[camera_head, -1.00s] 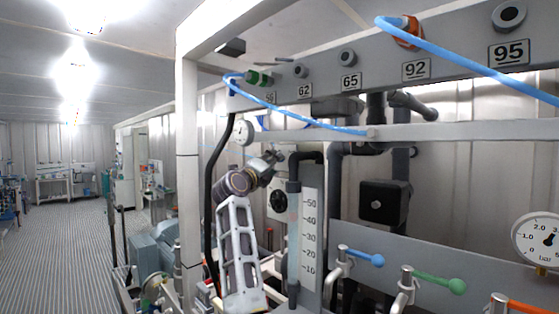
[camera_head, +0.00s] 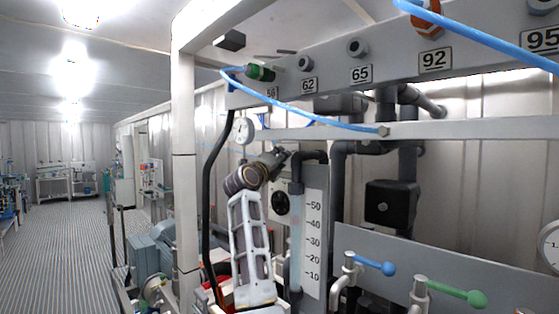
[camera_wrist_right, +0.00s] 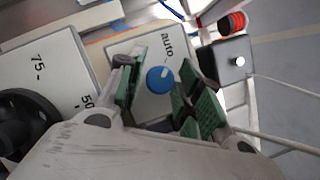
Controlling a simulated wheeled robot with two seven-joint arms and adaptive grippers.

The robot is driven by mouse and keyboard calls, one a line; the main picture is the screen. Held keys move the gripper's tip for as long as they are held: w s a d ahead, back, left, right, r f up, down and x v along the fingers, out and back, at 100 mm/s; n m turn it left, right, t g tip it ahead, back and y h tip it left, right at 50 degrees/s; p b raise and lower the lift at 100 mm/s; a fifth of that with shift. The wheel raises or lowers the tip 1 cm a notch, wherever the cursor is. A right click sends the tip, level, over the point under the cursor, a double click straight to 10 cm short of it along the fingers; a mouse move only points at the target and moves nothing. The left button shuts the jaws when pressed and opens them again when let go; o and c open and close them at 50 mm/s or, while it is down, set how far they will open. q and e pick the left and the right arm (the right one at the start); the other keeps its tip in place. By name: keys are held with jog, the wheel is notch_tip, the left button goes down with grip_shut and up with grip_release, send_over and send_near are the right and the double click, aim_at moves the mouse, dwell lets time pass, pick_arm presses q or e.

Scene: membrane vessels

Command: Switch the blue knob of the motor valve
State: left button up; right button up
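The blue knob (camera_wrist_right: 160,80) sits on a pale plate marked "auto" (camera_wrist_right: 167,45) in the right wrist view. My right gripper (camera_wrist_right: 165,88) is open, with green-padded fingers on either side of the knob. A gap shows between the knob and the pads; I cannot tell how far the fingertips are from the plate. In the head view my right gripper (camera_head: 275,158) is small and dark, at the end of the arm beside the scale tube. The knob cannot be made out in the head view. My left gripper is not in view.
A black round dial (camera_wrist_right: 25,120) and a scale plate (camera_wrist_right: 62,62) lie left of the knob. A dark box (camera_wrist_right: 233,60) and a red striped cylinder (camera_wrist_right: 232,23) are to the right. A white post (camera_head: 184,170), black hose (camera_head: 209,210) and scale tube (camera_head: 312,235) flank the arm.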

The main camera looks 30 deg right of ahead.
jog(key=c, duration=0.6)
